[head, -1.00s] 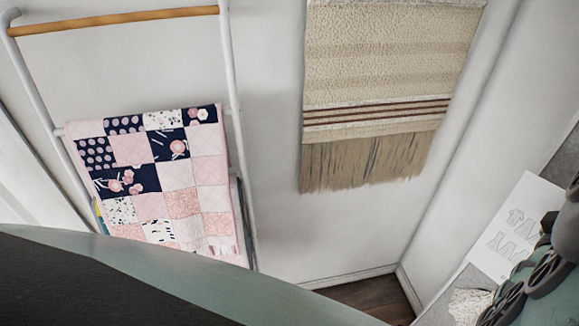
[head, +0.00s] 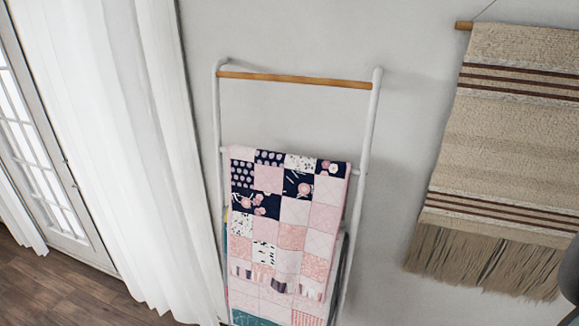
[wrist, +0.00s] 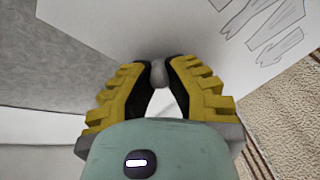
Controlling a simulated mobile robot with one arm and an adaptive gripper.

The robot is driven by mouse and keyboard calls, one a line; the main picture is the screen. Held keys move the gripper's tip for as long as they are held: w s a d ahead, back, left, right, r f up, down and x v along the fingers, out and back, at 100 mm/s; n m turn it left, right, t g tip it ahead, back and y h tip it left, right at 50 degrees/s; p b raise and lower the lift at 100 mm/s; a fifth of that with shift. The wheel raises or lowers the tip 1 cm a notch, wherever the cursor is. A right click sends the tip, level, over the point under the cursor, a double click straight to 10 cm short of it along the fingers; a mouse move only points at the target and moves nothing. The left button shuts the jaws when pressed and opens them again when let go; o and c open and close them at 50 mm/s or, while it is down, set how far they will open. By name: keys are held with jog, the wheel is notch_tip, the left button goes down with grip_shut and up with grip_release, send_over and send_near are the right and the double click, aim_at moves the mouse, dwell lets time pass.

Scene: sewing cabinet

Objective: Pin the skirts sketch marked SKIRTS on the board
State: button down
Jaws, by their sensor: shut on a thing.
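In the wrist view my gripper (wrist: 158,72) has its yellow and black fingers closed on a small grey rounded knob (wrist: 157,76). A white sheet (wrist: 120,30) lies just beyond the fingertips. Pencil outlines of garments show on its upper right part (wrist: 265,22). No SKIRTS lettering is readable, and the sheet runs out of the picture at the top. I cannot tell whether the knob is fixed to the sheet. A grey speckled surface (wrist: 45,60), possibly the board, shows at the left. The sheet and my gripper are not in the head view.
In the head view a white ladder rack (head: 368,130) holds a patchwork quilt (head: 290,215). A fringed beige wall hanging (head: 510,140) is at the right, and white curtains (head: 140,150) and a glazed door (head: 40,150) at the left. Bare wooden floor (head: 50,290) shows lower left.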

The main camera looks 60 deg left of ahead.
jog(key=s+d+r+m+g+h+p, duration=0.1)
jog(key=s+d+r+m+g+h, duration=0.3)
jog(key=s+d+r, duration=0.4)
jog(key=f+x, duration=0.1)
jog(key=x, duration=0.7)
jog(key=shift+w+d+f+b, duration=0.15)
jog(key=shift+d+b, duration=0.05)
jog(key=shift+b, duration=0.1)
jog(key=shift+w+d, duration=0.15)
jog(key=shift+d, duration=0.05)
dwell(0.7)
jog(key=c, duration=1)
grip_release()
jog(key=shift+v, duration=3.75)
